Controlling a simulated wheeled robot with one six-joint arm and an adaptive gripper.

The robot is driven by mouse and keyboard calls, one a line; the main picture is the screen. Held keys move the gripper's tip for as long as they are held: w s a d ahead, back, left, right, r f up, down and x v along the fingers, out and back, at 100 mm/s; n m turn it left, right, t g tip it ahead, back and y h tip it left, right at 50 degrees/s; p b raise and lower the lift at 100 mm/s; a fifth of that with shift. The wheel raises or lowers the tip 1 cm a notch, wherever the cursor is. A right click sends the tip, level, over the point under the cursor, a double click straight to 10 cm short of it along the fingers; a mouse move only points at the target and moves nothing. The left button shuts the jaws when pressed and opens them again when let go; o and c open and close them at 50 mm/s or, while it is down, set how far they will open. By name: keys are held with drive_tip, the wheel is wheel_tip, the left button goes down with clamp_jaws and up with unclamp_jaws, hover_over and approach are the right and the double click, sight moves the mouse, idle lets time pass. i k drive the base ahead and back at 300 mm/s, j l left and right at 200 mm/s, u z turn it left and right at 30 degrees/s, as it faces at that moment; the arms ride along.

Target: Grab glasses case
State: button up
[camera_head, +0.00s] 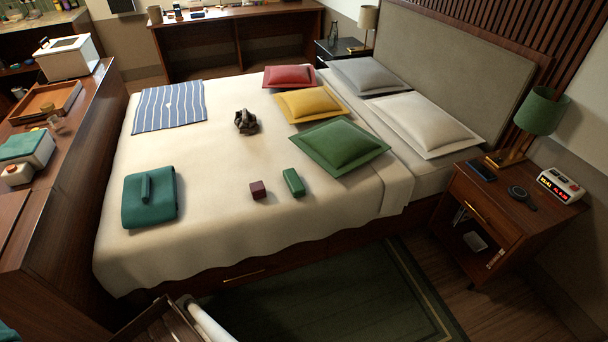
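A small green oblong box with rounded edges (293,182), which looks like the glasses case, lies on the cream bed cover near the bed's front side. It appears closed. A small dark maroon cube (258,190) sits just left of it, with a gap between. A green folded cloth or pouch (162,206) with a narrow green piece on top (145,190) lies farther left on the bed. I cannot tell exactly what that piece is. My gripper is not visible in this view.
A green pillow (340,147) lies behind the box; yellow (310,104) and red (289,76) pillows lie beyond. A dark knotted object (245,122) sits mid-bed. A nightstand (482,204) with lamp (541,112) stands right. The front rug (330,305) has free room.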

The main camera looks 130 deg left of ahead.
sight(298, 189)
drive_tip(key=i+j+u, duration=0.15)
drive_tip(key=u, duration=1.15)
drive_tip(key=k+u, duration=0.1)
drive_tip(key=u, duration=0.75)
drive_tip(key=k+j+u, duration=0.1)
drive_tip(key=u, duration=0.8)
drive_tip(key=j+u, duration=0.15)
drive_tip(key=u, duration=0.3)
drive_tip(key=i+l+u, duration=0.25)
drive_tip(key=l+u, duration=0.55)
drive_tip(key=l, duration=0.15)
